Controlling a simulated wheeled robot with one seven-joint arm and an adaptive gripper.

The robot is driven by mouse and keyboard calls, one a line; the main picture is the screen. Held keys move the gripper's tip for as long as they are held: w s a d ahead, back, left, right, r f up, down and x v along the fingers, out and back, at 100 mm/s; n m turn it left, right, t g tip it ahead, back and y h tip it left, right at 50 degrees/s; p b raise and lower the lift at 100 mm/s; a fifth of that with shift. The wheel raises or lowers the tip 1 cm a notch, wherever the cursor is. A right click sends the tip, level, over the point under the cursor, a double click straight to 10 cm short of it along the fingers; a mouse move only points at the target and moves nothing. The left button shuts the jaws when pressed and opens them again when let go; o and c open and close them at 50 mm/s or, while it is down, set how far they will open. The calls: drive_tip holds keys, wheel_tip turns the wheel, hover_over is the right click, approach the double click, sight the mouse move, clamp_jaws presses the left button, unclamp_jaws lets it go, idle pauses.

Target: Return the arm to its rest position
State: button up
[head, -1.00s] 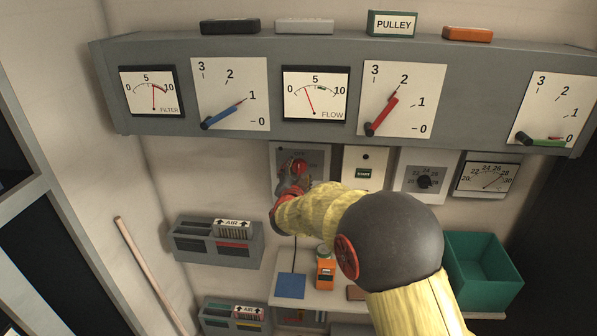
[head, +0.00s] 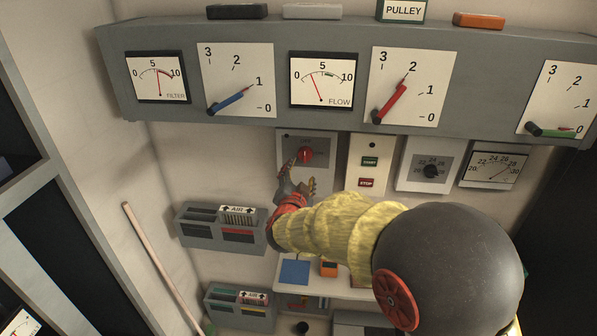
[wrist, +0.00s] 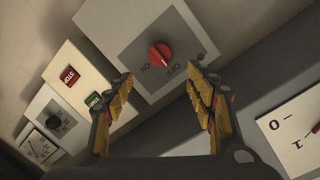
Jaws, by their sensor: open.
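My arm, in a yellow sleeve with a dark round joint, reaches in from the lower right of the head view. My gripper (head: 297,180) is at its end, just below the red rotary knob (head: 305,154) on a grey panel. In the wrist view my gripper (wrist: 160,95) has its two yellow and dark fingers spread wide with nothing between them. The red knob (wrist: 160,55) shows beyond the fingertips, apart from them, with ON and OFF lettering beside it.
Right of the knob are the START button (head: 370,161) and STOP button (head: 366,183), then a dark dial (head: 431,171). A grey gauge beam (head: 470,90) runs above. A shelf with a blue square (head: 294,272) lies below.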

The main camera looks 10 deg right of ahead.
drive_tip(key=s+a+f+n+g+y, duration=0.3)
drive_tip(key=a+f+n+y, duration=0.15)
drive_tip(key=a+f, duration=0.35)
drive_tip(key=s+a+f+n+g+y+b, duration=0.1)
drive_tip(key=s+f+n+g, duration=0.15)
drive_tip(key=s, duration=0.35)
drive_tip(key=s+a+f+n+g+y, duration=0.1)
drive_tip(key=s+a+f+g+y, duration=0.15)
drive_tip(key=s, duration=0.25)
drive_tip(key=s+d+n+h+b, duration=0.1)
drive_tip(key=s+d+b, duration=0.2)
drive_tip(key=s, duration=0.6)
drive_tip(key=s+d+n+g+h+b, duration=0.1)
drive_tip(key=s+d+b, duration=0.3)
drive_tip(key=s+d, duration=0.3)
drive_tip(key=s+d+r+n+g+h+b, duration=0.1)
drive_tip(key=s+d+b, duration=0.3)
drive_tip(key=s, duration=0.8)
drive_tip(key=shift+s+d, duration=0.3)
drive_tip(key=shift+d, duration=0.4)
drive_tip(key=shift+c, duration=0.3)
